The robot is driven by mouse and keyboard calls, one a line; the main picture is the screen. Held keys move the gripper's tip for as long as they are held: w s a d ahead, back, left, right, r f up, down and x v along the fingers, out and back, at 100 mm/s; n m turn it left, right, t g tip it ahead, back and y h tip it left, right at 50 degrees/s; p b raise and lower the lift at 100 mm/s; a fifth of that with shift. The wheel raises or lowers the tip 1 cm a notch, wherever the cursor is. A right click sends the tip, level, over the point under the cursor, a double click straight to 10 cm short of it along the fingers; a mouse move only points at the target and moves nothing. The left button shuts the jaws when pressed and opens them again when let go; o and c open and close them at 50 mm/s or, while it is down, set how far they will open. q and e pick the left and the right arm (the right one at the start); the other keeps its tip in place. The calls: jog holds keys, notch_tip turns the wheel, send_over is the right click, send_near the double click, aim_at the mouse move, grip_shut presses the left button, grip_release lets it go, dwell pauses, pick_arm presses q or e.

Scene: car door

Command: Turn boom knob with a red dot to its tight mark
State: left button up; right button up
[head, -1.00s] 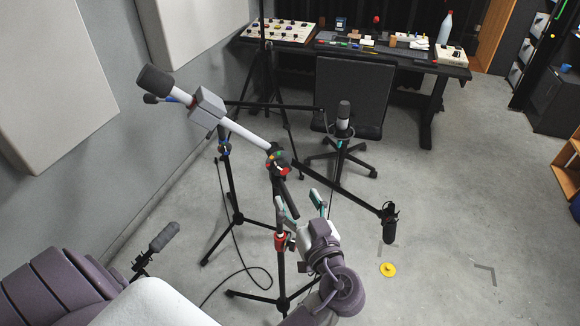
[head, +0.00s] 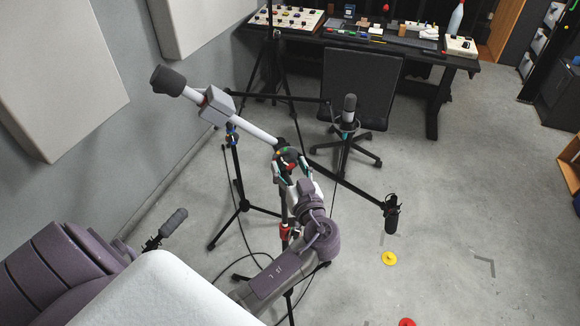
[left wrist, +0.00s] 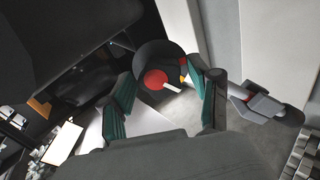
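The boom knob is a black round knob with a red face and a white pointer bar; it shows in the left wrist view (left wrist: 155,80). In the head view its red part (head: 290,166) sits at the clutch on top of the boom stand, where the boom (head: 255,132) crosses. My left gripper (head: 291,174) is open just on the near side of the clutch. In the left wrist view its teal fingers (left wrist: 163,88) stand apart on either side of the knob; I cannot tell whether they touch it. My right gripper is not in view.
The boom carries a grey block (head: 216,105) on its left and a black microphone (head: 391,214) on its right. Another microphone (head: 349,108) stands behind, before a chair (head: 360,85) and desk. Cables and tripod legs cover the floor nearby. Yellow (head: 389,258) and red (head: 407,322) discs lie on the floor.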

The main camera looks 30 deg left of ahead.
pick_arm(q)
jog(key=c, duration=0.8)
jog(key=shift+f+m+b, duration=0.15)
jog(key=shift+m+b, duration=0.6)
jog(key=shift+m, duration=0.05)
jog(key=shift+m+b, duration=0.4)
jog(key=shift+m, duration=0.3)
jog(key=shift+m+b, duration=0.35)
jog(key=shift+m, duration=0.85)
jog(key=shift+r+m, duration=0.2)
jog(key=shift+m, duration=1)
